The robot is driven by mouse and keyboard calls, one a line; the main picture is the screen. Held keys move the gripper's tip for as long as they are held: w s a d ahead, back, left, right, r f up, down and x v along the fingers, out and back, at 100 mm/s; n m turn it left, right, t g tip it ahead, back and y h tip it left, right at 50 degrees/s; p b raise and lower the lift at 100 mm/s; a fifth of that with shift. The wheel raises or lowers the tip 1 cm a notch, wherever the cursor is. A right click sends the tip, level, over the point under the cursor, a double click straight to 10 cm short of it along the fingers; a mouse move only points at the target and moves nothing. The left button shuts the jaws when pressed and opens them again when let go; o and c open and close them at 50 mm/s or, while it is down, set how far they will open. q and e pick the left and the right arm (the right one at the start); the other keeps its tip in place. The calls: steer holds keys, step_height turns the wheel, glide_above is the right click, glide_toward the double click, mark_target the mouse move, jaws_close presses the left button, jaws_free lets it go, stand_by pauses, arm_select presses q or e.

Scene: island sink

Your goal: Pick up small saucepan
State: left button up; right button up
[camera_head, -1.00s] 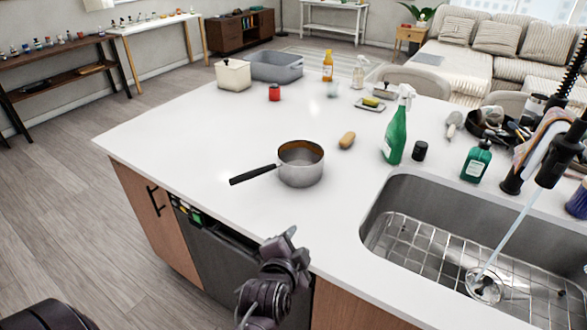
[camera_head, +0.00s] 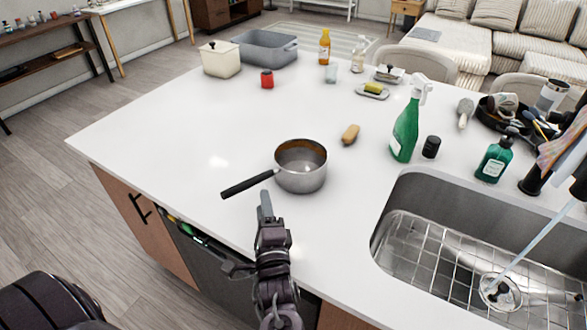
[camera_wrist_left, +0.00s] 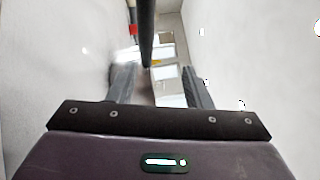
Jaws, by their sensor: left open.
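The small saucepan (camera_head: 301,175) is grey metal with a brownish inside and a long black handle (camera_head: 247,184). It stands upright on the white island counter, its handle pointing left toward the near edge. My left gripper (camera_head: 265,203) is in front of the pan, close to the handle and to the pan's near side. Its fingers line up edge-on in the head view. In the left wrist view the gripper (camera_wrist_left: 158,88) is open, and a dark bar, which looks like the handle (camera_wrist_left: 146,35), shows ahead between the fingers. I see no grip on it. My right gripper is not in view.
The sink (camera_head: 440,250) with a wire rack lies to the right. A green spray bottle (camera_head: 405,130), a black-capped jar (camera_head: 431,147) and a tan oblong item (camera_head: 350,134) stand beyond the pan. The counter (camera_head: 160,130) left of the pan is clear.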

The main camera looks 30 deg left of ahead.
mark_target(259, 182)
arm_select(q)
steer(key=shift+w+a+f, duration=0.15)
steer(key=shift+f, duration=0.75)
steer(key=shift+w+a, duration=0.35)
steer(key=shift+p+x, duration=0.4)
steer(key=shift+x, duration=0.7)
steer(key=p+x, duration=0.1)
steer(key=x, duration=0.3)
steer(key=shift+w, duration=0.1)
steer(key=shift+w+a, duration=0.15)
steer(key=shift+w, duration=0.1)
steer(key=c, duration=1)
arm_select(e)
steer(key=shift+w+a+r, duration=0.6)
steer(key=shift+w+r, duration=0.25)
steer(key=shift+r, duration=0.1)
